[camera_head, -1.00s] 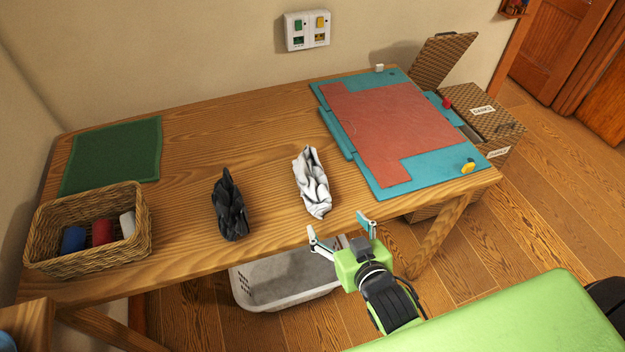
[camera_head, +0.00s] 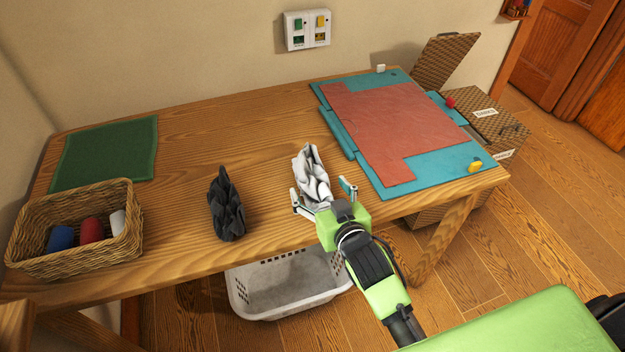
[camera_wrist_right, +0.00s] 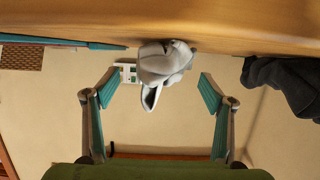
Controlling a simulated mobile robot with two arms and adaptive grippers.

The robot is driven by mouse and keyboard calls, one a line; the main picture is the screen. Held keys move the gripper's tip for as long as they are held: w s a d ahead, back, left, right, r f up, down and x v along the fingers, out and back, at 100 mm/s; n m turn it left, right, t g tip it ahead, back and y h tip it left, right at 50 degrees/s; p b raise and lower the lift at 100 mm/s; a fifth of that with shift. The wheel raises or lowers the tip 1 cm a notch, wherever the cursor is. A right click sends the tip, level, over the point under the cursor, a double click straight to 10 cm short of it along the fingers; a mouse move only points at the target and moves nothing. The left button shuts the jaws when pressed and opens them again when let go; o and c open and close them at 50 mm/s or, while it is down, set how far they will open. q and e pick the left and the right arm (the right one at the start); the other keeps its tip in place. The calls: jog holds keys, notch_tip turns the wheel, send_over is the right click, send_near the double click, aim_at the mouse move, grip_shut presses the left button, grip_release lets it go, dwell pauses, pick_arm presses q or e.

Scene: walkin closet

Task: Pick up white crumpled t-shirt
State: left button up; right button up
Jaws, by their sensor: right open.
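The white crumpled t-shirt (camera_head: 311,172) lies on the wooden table near its front edge. It also shows in the right wrist view (camera_wrist_right: 163,66), ahead of and between the fingers. My right gripper (camera_head: 322,192) is open at the near end of the shirt, with one finger on each side of it. In the right wrist view the two fingers (camera_wrist_right: 157,92) are wide apart, with nothing clamped between them. The near end of the shirt is partly hidden by the gripper in the head view. My left gripper is out of view.
A black crumpled garment (camera_head: 226,206) lies left of the shirt. A wicker basket (camera_head: 127,240) with rolled items and a green mat (camera_head: 105,150) are at the left. A folding board (camera_head: 392,130) is at the right. A laundry basket (camera_head: 285,290) sits below the table.

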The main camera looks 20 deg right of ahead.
jog(key=b+x, duration=0.2)
jog(key=x, duration=0.1)
jog(key=shift+w+f, duration=0.25)
jog(key=shift+f, duration=0.05)
jog(key=shift+w, duration=0.35)
jog(key=shift+r, duration=0.1)
jog(key=c, duration=1.3)
jog(key=shift+r, duration=0.15)
